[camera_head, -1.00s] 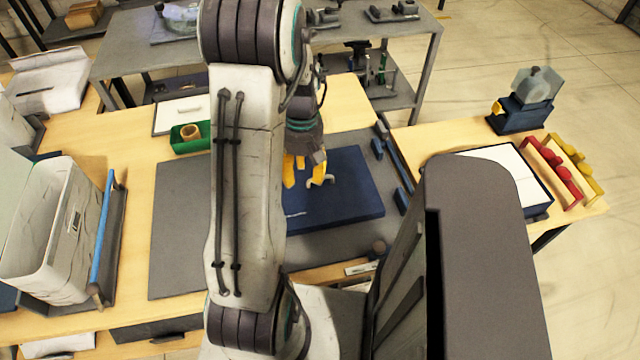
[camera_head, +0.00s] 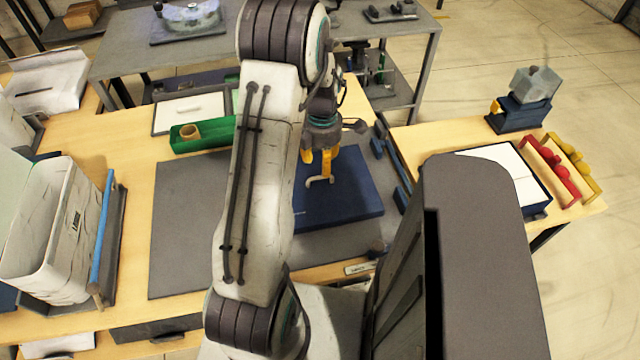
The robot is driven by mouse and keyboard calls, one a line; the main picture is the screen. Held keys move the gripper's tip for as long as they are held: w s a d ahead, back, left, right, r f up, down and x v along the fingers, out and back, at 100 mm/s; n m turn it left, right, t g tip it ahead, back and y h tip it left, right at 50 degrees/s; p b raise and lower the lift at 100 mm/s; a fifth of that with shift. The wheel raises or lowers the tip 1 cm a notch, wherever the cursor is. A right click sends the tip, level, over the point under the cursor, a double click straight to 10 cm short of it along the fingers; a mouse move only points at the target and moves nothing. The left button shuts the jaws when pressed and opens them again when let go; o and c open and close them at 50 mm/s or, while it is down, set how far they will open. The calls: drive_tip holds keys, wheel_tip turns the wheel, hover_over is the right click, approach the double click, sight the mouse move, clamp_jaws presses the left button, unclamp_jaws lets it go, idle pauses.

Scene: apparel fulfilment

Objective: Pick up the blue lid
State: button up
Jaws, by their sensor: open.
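The blue lid (camera_head: 350,202) is a flat dark blue panel lying on the grey mat (camera_head: 182,235) on the wooden table, right of centre. A pale handle (camera_head: 319,182) stands up from its middle. My gripper (camera_head: 319,168) points down over the lid, with its yellow fingers apart, right at the handle. I cannot tell whether the fingers touch the handle. My arm hides the lid's left part.
A green tray (camera_head: 215,138) with a tan roll stands behind the mat. A white bin (camera_head: 48,235) and a blue bar (camera_head: 103,230) are at left. A white-topped box (camera_head: 505,168), red rack (camera_head: 555,172) and dark blue device (camera_head: 520,112) are at right.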

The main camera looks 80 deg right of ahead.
sight(320, 183)
drive_tip(key=shift+w+a+f+p, duration=0.15)
drive_tip(key=shift+f+p, duration=0.1)
drive_tip(key=shift+f, duration=1.2)
drive_tip(key=shift+w+a+f+p, duration=0.15)
drive_tip(key=shift+f+p, duration=0.1)
drive_tip(key=shift+f, duration=1.15)
drive_tip(key=shift+o, duration=0.2)
clamp_jaws()
